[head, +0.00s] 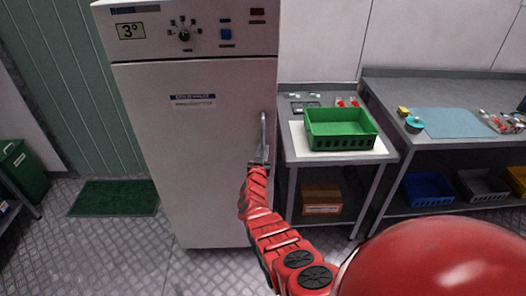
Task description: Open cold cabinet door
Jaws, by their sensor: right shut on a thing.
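The cold cabinet (190,100) is a tall white unit with a dial, a blue button and a "3°" display on its top panel. Its door (190,165) looks closed, flush with the body. A vertical metal handle (263,130) is at the door's right edge. My right gripper (260,160) is shut on the lower part of the handle, its red arm reaching up from the lower right. The fingertips are small in this view. My left gripper is not in view.
A steel table right of the cabinet holds a green crate (341,142). A longer bench (450,144) stands further right, with bins below. A green mat (115,199) and a green bin (22,172) are at left. The floor before the door is clear.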

